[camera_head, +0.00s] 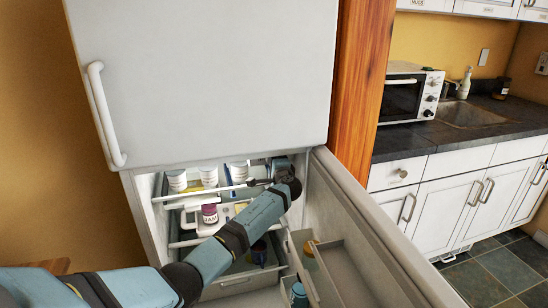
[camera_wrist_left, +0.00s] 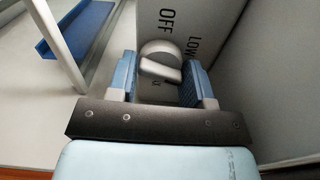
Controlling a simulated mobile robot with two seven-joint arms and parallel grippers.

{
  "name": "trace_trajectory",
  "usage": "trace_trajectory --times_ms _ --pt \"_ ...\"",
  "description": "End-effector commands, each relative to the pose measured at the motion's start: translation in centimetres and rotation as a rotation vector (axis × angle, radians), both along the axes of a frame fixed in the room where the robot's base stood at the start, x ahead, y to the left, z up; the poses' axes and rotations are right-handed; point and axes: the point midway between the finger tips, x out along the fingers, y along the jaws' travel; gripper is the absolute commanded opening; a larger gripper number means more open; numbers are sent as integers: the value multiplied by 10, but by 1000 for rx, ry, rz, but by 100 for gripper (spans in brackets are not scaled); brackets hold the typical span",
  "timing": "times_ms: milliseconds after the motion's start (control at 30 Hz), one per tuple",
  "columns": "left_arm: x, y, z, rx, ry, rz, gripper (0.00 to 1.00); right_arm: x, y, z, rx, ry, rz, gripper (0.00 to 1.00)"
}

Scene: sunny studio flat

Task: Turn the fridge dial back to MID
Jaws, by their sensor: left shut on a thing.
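In the left wrist view the fridge dial (camera_wrist_left: 158,48) is a round grey knob with a raised, slanting grip bar. It sits on a pale panel with OFF printed above it and LOW at its upper right. Another mark below is mostly hidden; MID cannot be read. My left gripper (camera_wrist_left: 161,76) is shut on the dial, with one blue finger on each side. In the head view my left gripper (camera_head: 268,180) reaches into the upper right of the open fridge (camera_head: 143,205), where the dial is hidden. My right gripper is not in view.
The fridge door (camera_head: 355,225) stands open at the right, with bins holding a few items. White tubs (camera_head: 209,177) stand on the upper shelf and a jam jar (camera_head: 210,213) below, near my arm. The upper door (camera_head: 205,75) is shut.

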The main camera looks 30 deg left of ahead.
Motion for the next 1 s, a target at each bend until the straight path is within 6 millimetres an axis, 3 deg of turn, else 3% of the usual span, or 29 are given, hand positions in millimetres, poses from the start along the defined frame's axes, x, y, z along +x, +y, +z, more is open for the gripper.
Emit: trace_trajectory --times_ms 400,933,967,1000 --pt "0 -1 1 115 133 -1 23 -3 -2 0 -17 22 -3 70" --pt "0 -1 0 128 149 -2 23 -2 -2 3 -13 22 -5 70" --pt "0 -1 0 128 149 -2 51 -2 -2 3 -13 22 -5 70" --pt "0 -1 0 128 149 -2 60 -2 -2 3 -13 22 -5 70"
